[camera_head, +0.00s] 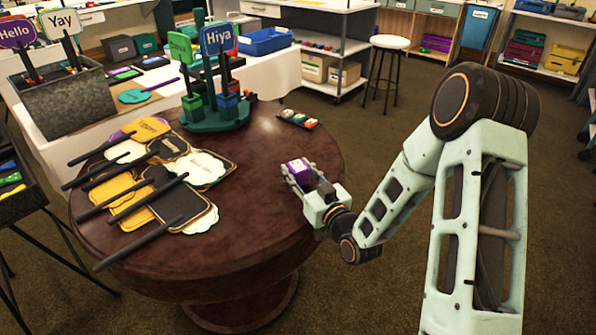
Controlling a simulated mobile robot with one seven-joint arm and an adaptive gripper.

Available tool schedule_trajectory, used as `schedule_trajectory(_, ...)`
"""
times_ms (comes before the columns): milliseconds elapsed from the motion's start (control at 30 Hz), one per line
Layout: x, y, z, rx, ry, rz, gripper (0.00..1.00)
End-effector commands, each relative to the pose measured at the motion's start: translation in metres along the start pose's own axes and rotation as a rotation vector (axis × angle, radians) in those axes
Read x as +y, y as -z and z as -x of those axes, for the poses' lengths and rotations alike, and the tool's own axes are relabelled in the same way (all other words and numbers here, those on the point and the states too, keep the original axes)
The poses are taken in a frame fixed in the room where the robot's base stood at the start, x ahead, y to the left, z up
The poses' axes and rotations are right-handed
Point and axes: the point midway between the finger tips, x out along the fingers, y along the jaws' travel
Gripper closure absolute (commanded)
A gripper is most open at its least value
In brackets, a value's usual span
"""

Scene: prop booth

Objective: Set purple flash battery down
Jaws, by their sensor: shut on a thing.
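The purple flash battery (299,170) is a small purple block with a pale top, near the right edge of the round dark wooden table (262,190). My gripper (298,176) is shut on it, with the fingers on its sides. My arm reaches in from the right. I cannot tell whether the battery touches the tabletop or is held just above it.
Signs on black handles (130,205) cover the table's left side. A green stand (216,118) with upright signs is at the back. A small strip of coloured pieces (298,119) lies behind the battery. The table's front middle is bare.

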Motion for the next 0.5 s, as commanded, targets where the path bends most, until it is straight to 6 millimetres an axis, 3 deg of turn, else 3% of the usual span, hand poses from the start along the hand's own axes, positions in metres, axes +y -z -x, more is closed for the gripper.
schedule_trajectory(133,0.0000,-0.0038,-0.0002,0.002,0.000,0.000,1.00)
schedule_trajectory(167,0.0000,-0.0032,0.0001,0.000,0.000,0.000,0.63)
schedule_trajectory(200,0.0000,-0.0030,0.0001,-0.001,0.000,0.000,0.58)
schedule_trajectory(300,0.0000,-0.0030,0.0002,-0.001,0.000,0.000,0.48)
schedule_trajectory(500,0.0000,-0.0030,0.0002,-0.001,0.000,-0.001,0.48)
